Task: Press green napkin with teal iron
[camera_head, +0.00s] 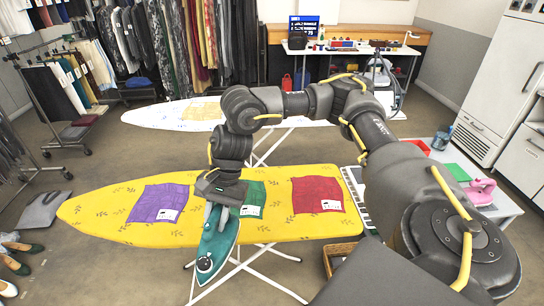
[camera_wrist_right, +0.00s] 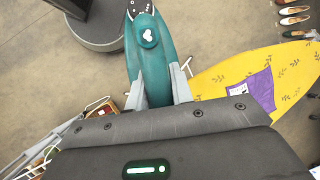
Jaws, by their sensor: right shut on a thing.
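The green napkin (camera_head: 252,198) lies on the yellow ironing board (camera_head: 110,208), between a purple napkin (camera_head: 157,203) and a red napkin (camera_head: 317,194). My right gripper (camera_head: 222,203) covers its left part in the head view. That gripper is shut on the teal iron (camera_head: 217,246), which hangs tilted at the board's near edge, its lower end over the floor. In the right wrist view, the iron (camera_wrist_right: 148,50) sits between the two fingers (camera_wrist_right: 158,88), with floor behind it. My left gripper is out of view.
A white ironing board (camera_head: 165,115) stands behind. A side table (camera_head: 505,205) at the right holds a pink iron (camera_head: 481,190). A wooden crate (camera_head: 338,252) stands below the yellow board's right end. Clothes racks and shoes are at the left.

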